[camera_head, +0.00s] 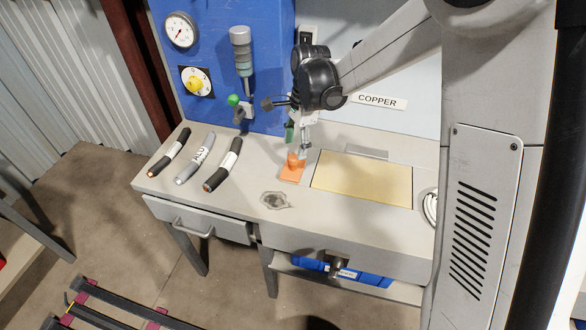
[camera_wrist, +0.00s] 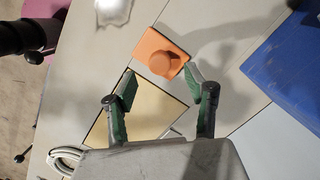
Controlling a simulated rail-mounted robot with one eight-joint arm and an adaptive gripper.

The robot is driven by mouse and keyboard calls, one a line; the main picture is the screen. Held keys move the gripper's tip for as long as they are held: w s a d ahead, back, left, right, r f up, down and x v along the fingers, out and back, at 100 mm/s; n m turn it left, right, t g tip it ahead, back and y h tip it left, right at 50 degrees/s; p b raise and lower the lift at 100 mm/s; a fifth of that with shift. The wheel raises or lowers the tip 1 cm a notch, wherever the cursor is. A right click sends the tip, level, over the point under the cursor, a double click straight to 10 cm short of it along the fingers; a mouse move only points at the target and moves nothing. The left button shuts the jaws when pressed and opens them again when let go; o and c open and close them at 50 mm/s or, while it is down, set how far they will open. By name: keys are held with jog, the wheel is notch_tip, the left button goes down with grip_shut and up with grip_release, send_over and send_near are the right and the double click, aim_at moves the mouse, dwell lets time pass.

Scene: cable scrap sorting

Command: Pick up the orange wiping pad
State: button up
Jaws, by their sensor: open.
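The orange wiping pad (camera_head: 291,173) lies on the grey workbench, just left of the tan panel, with a round orange knob on top. In the wrist view the pad (camera_wrist: 153,50) lies beyond my gripper's fingertips, its knob roughly ahead of the gap between them. My gripper (camera_head: 297,135) is above the pad, with green-padded fingers pointing down. In the wrist view my gripper (camera_wrist: 163,88) is open, with its two fingers spread wide and nothing between them.
Three cable pieces (camera_head: 195,158) lie on the left of the workbench (camera_head: 240,205). A dark-edged grey patch (camera_head: 276,200) is on the bench in front of the pad. The tan panel (camera_head: 362,180) is set right of it. A blue cabinet (camera_head: 222,60) with a gauge stands behind.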

aim_at(293, 156)
jog(key=f, duration=0.5)
jog(key=shift+s+a, duration=0.2)
jog(key=shift+a, duration=0.2)
jog(key=shift+r, duration=0.1)
jog(key=shift+c, duration=0.3)
grip_shut()
